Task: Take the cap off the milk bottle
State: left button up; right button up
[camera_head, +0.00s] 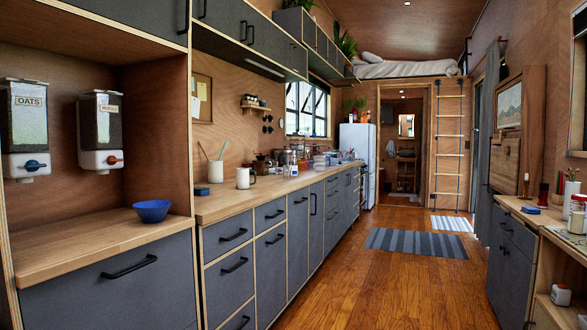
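I cannot make out a milk bottle or its cap for certain. A jar with a red lid (577,214) stands at the right edge on the right-hand counter. A white cylinder-shaped thing (570,198) stands behind it; I cannot tell what it is. Several small items, too small to tell apart, stand far along the left counter (222,201). Neither of my grippers shows in the head view.
A blue bowl (152,211) sits on the near left shelf, below two dispensers (24,128). A white mug (243,178) stands on the left counter. The wooden floor (352,290) between the counters is open, with a striped rug (415,243) farther back. A white fridge (357,150) stands beyond.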

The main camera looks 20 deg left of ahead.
aim_at(292, 161)
jog(key=i, duration=1.5)
jog(key=i+u, duration=0.1)
jog(key=i, duration=1.4)
jog(key=i+l, duration=0.1)
jog(key=i, duration=1.4)
jog(key=j+u, duration=0.05)
jog(key=j, duration=0.05)
